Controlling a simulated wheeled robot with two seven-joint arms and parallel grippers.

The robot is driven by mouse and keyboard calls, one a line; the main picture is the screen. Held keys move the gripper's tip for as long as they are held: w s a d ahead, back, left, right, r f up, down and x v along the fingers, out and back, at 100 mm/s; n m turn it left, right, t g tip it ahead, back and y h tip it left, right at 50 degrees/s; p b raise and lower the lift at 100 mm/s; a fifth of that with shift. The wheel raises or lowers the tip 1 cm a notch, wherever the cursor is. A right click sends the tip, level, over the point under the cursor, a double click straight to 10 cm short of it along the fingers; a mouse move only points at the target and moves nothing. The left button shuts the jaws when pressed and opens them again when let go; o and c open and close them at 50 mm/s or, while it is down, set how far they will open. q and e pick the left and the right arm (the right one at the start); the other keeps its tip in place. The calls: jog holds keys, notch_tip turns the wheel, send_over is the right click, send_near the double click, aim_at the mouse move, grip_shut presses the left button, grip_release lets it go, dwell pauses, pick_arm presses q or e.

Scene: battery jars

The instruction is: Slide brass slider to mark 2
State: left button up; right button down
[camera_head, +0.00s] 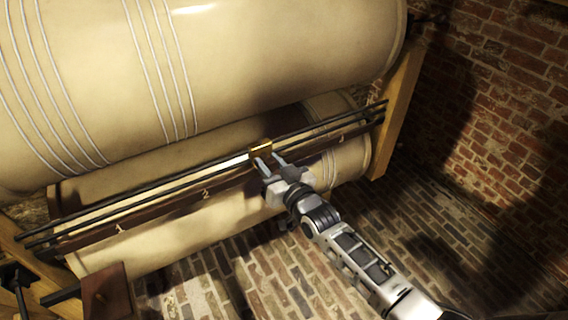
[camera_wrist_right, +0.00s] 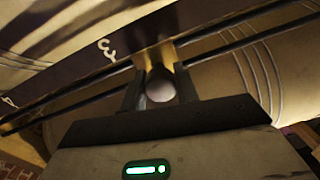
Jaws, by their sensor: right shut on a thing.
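The brass slider (camera_head: 262,147) sits on the two dark rails (camera_head: 150,190) in front of the large cream cylinders. My right gripper (camera_head: 265,162) reaches it from the front and is shut on it. In the right wrist view, the slider (camera_wrist_right: 159,58) is between the fingers of the gripper (camera_wrist_right: 160,90), with a pale round knob between them. Mark 2 (camera_head: 206,193) is on the dark board, left of the slider in the head view; mark 1 (camera_head: 119,227) is farther left. Mark 3 (camera_wrist_right: 106,50) appears inverted, left of the slider in the wrist view. My left gripper is not seen.
A large cream cylinder (camera_head: 250,60) with ribs hangs close above the rails. A wooden post (camera_head: 395,110) stands at their right end. A brown plate (camera_head: 108,292) juts out at lower left. The brick floor (camera_head: 270,275) in front is clear; a brick wall (camera_head: 500,90) is at right.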

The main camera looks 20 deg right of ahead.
jog(key=a, duration=0.2)
jog(key=s+a, duration=0.1)
jog(key=a, duration=0.2)
jog(key=shift+s+a, duration=0.2)
jog(key=shift+a, duration=0.15)
jog(key=c, duration=1.1)
grip_release()
jog(key=shift+o, duration=0.2)
jog(key=v, duration=1.6)
